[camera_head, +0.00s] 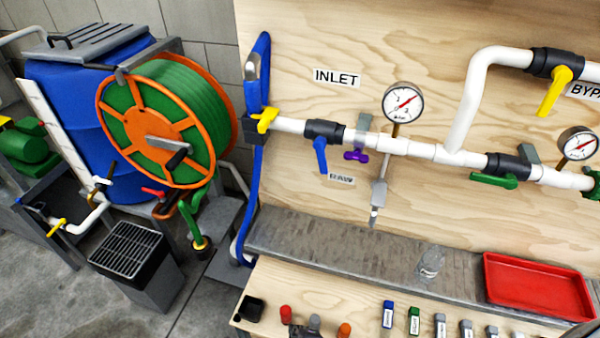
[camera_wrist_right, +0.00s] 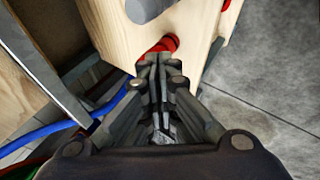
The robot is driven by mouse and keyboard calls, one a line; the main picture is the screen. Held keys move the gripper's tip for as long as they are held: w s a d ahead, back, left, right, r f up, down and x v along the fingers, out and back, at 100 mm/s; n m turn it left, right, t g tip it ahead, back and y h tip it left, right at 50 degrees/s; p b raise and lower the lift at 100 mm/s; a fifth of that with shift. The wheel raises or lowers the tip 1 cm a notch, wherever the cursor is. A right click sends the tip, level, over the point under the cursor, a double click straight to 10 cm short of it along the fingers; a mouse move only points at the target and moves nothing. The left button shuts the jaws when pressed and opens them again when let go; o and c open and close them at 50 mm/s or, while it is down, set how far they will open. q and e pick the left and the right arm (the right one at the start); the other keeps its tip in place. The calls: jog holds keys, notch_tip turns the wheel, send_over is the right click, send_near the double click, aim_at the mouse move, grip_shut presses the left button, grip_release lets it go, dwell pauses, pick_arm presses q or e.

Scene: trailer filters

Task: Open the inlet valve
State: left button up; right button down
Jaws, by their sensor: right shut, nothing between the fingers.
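The INLET label (camera_head: 337,78) is on the plywood panel above a white pipe. Below it, a black valve body with a blue handle (camera_head: 321,155) sits on the pipe. The blue handle hangs down, across the pipe line. A yellow handle (camera_head: 266,120) is at the pipe's left end, by the blue hose. My right gripper (camera_wrist_right: 158,65) shows in the right wrist view, shut and empty. Its fingertips are close to a red fitting (camera_wrist_right: 160,47) at a wooden edge; I cannot tell whether they touch. I make out neither gripper at these valves in the head view.
Pressure gauges (camera_head: 403,103) and a green-handled valve (camera_head: 497,180) line the pipe. A yellow-handled bypass valve (camera_head: 553,92) is at the upper right. A red tray (camera_head: 540,287) and a clear bottle (camera_head: 431,262) stand below. An orange-green hose reel (camera_head: 150,125) is left.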

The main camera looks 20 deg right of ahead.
aim_at(322, 158)
jog(key=w+a+r+n+t, duration=0.1)
jog(key=w+r+t, duration=0.1)
jog(key=w+r, duration=0.35)
jog(key=w+a+r+n+t, duration=0.1)
jog(key=w+r+n, duration=0.15)
jog(key=r, duration=0.65)
jog(key=w+d+r+t+h, duration=0.2)
jog(key=r+t, duration=0.1)
jog(key=r, duration=1.1)
jog(key=w+d+r+t+h, duration=0.1)
jog(key=d+r+t+h, duration=0.15)
jog(key=r, duration=1.15)
jog(key=w+d+p, duration=0.4)
jog(key=w+d, duration=0.1)
jog(key=w, duration=0.2)
jog(key=shift+w, duration=0.35)
jog(key=shift+n, duration=0.25)
jog(key=shift+d+r, duration=0.1)
